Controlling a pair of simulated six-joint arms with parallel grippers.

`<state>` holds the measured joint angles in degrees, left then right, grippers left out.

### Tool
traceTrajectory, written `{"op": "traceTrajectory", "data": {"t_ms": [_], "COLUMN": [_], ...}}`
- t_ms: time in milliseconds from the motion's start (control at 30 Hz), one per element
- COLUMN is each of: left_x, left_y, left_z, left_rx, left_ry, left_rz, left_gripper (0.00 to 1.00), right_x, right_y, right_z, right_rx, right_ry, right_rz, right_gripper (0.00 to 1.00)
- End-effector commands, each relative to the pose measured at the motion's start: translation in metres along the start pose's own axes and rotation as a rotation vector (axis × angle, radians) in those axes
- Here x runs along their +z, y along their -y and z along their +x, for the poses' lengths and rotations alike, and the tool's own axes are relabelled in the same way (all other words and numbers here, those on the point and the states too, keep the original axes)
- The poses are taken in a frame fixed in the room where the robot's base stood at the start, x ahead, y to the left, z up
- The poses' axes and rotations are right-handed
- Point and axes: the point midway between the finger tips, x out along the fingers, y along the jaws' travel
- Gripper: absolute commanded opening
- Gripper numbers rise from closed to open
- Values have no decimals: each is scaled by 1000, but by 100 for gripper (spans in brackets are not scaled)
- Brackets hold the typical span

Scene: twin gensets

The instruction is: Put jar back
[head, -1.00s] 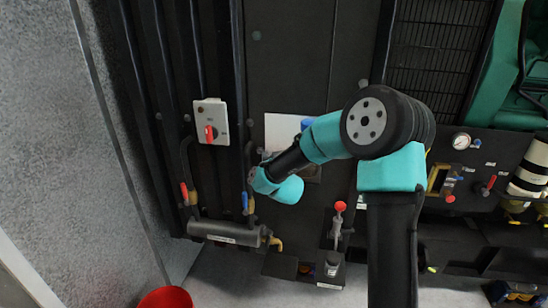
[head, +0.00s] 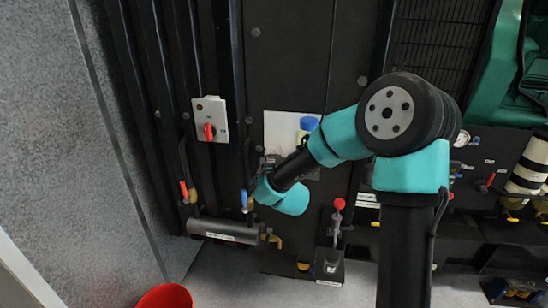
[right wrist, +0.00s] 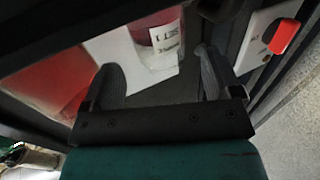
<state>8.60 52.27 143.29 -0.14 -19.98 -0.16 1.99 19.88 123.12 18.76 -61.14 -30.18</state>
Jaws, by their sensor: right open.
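The jar with a blue lid (head: 309,124) stands upright in front of a white panel, partly covered by my right forearm in the head view. In the right wrist view the jar (right wrist: 164,52) is clear with reddish contents and a white label with dark letters. My right gripper (right wrist: 158,72) is open, with one finger on each side of the jar's near end. No finger is seen pressing on it. I cannot tell how far the jar reaches between the fingertips. The right fingers are hidden in the head view. My left gripper is not in view.
A grey switch box with a red knob (head: 210,119) is left of the panel. Red and blue valve levers (head: 244,199) and a grey cylinder (head: 224,231) sit below. A red-knobbed lever (head: 339,204) stands to the right. A red bucket (head: 165,297) is at the bottom.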

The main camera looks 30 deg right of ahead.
Motion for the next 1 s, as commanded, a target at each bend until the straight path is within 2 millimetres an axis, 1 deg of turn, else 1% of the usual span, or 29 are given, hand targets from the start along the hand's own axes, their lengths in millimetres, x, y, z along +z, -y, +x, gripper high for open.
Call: {"op": "traceTrajectory", "data": {"t_ms": [33, 200, 300, 400, 533, 1000], "left_x": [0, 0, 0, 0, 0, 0], "left_y": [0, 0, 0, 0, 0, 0], "left_z": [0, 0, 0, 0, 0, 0], "left_rx": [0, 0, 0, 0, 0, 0], "left_ry": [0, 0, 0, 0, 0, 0], "left_rz": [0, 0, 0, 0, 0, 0], "left_gripper": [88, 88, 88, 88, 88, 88], "right_x": [0, 0, 0, 0, 0, 0], "right_y": [0, 1, 1, 0, 0, 0], "right_z": [-11, -41, -52, -59, -62, -61], "right_rx": [-1, -2, -1, -1, 0, 0], "right_ry": [0, 0, 0, -1, -1, -1], "right_rz": [0, -1, -1, 0, 0, 0], "right_gripper": [84, 84, 84, 84, 84, 84]}}
